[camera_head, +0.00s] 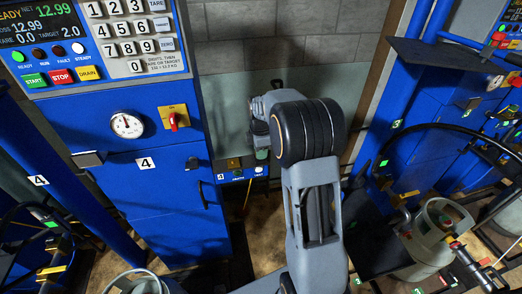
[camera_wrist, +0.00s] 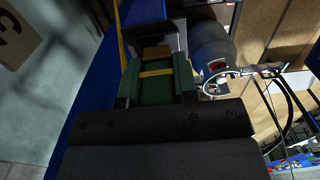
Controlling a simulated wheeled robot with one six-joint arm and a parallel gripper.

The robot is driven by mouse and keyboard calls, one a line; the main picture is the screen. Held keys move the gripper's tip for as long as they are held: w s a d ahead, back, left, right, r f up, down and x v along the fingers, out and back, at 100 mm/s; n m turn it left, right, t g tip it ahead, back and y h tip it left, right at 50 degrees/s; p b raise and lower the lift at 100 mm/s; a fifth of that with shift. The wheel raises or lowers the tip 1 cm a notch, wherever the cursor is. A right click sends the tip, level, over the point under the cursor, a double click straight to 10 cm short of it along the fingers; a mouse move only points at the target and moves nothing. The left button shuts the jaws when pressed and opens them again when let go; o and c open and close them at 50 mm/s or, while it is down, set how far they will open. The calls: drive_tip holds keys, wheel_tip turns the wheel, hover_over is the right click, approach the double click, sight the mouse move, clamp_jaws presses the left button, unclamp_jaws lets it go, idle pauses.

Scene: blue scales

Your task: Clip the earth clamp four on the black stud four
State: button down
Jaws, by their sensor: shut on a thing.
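My gripper (camera_wrist: 157,78) is shut on a dark green block with a yellow band, which looks like the earth clamp (camera_wrist: 150,92); a tan piece shows at its far end. In the head view my arm reaches to the wall, and my gripper (camera_head: 262,150) is mostly hidden behind my wrist. Just below and left of it is a small blue panel (camera_head: 227,179) marked 4, with a brass-coloured piece (camera_head: 234,163) above it. I cannot make out the black stud; it is too small or hidden. A thin yellow lead (camera_head: 246,198) hangs below the panel.
A blue scale cabinet (camera_head: 160,205) marked 4 stands close on the left, with a gauge (camera_head: 127,125) and a red switch (camera_head: 173,120). A grey cylinder (camera_head: 437,237) and a black hose (camera_head: 440,126) are at the right. Cables (camera_wrist: 265,75) show in the wrist view.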

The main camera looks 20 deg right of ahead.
drive_tip(key=shift+f+b, duration=0.45)
drive_tip(key=shift+f, duration=0.2)
drive_tip(key=c, duration=0.8)
unclamp_jaws()
drive_tip(key=shift+r, duration=0.1)
wheel_tip(320, 180, up, 14)
drive_tip(key=shift+f, duration=0.15)
idle(0.6)
